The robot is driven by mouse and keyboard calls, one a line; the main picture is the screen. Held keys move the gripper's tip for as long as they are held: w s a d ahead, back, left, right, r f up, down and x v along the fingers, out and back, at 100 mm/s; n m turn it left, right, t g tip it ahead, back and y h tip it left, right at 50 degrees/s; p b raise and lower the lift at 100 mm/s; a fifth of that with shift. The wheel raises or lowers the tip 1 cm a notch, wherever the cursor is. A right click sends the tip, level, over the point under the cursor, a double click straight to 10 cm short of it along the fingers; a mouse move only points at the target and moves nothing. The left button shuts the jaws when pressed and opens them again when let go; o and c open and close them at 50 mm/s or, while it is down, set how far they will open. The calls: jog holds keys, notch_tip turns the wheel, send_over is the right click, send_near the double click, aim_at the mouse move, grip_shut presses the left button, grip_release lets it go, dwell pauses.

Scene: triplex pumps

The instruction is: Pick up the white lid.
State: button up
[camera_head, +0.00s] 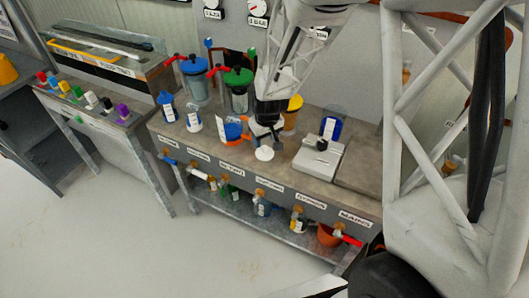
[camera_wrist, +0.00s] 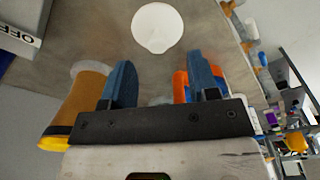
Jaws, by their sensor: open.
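A flat round white lid (camera_head: 264,153) lies on the grey-brown bench top, near its front edge. In the wrist view the white lid (camera_wrist: 157,26) shows whole at the top centre, with a small tab on its near side. My gripper (camera_wrist: 161,68) is open, with its two blue fingers apart and nothing between them. The lid lies beyond the fingertips in the wrist view, apart from them. In the head view my gripper (camera_head: 275,139) is just behind the lid, low over the bench; its fingers are small and dark there.
An orange-and-blue container (camera_head: 234,131) stands just left of my gripper, and a yellow-topped container (camera_head: 291,112) stands behind it at the right. A grey scale-like box (camera_head: 318,158) is to the right. Blue-lidded (camera_head: 195,80) and green-lidded (camera_head: 238,90) jars stand farther back.

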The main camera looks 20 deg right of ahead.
aim_at(265, 147)
jog(key=shift+f, duration=0.1)
jog(key=shift+w+d+f, duration=0.1)
jog(key=shift+w+f, duration=0.1)
jog(key=shift+f, duration=1.05)
jog(key=shift+w+f, duration=0.15)
jog(key=shift+f, duration=1.1)
jog(key=shift+c, duration=0.3)
jog(key=c, duration=0.9)
